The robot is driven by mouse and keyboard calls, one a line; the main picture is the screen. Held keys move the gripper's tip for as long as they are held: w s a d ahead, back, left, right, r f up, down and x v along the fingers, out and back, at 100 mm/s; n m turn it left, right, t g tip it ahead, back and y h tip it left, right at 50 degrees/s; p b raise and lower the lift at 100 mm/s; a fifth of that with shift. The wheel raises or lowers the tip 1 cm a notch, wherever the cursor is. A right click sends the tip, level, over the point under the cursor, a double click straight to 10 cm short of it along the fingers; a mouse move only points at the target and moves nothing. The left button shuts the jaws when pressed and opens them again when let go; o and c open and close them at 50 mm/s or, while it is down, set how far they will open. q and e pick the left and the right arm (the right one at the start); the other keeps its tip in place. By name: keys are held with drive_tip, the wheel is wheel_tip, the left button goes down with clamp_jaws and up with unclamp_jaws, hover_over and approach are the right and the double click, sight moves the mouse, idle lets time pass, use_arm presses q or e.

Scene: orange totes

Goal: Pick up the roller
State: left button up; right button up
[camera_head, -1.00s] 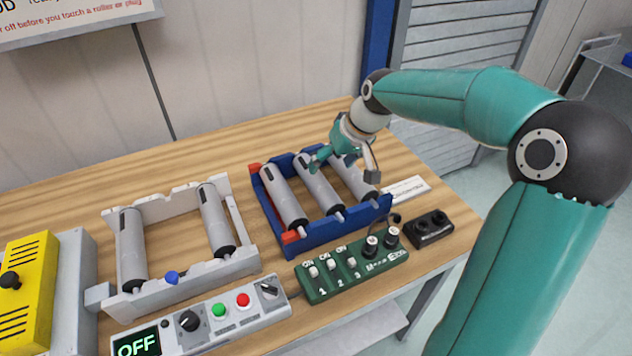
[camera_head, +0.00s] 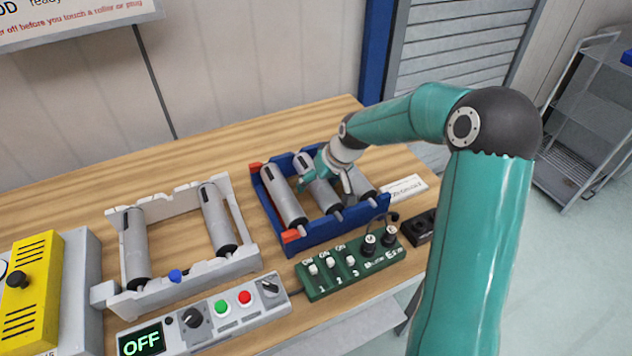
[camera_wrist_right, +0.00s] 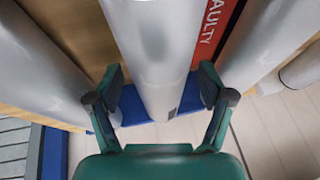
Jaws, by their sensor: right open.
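A blue rack (camera_head: 330,232) on the table holds three grey rollers side by side: a left roller (camera_head: 284,195), a middle roller (camera_head: 325,197) and a right roller (camera_head: 362,186). My right gripper (camera_head: 325,184) is over the middle roller, pointing down, and hides part of it. In the right wrist view, the open fingers of the gripper (camera_wrist_right: 162,86) are on either side of the middle roller (camera_wrist_right: 155,45), with gaps visible. Whether they reach below its top is unclear. My left gripper is not in view.
A white frame (camera_head: 190,280) holds two rollers with a gap between them. A green switch box (camera_head: 345,270), a control panel (camera_head: 205,318) reading OFF and a yellow box (camera_head: 30,285) stand nearby. A red FAULTY label (camera_wrist_right: 212,25) shows beside the middle roller.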

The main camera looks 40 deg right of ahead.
clamp_jaws()
idle(0.3)
drive_tip(key=shift+r, duration=0.15)
wheel_tip(320, 180, up, 20)
idle(0.5)
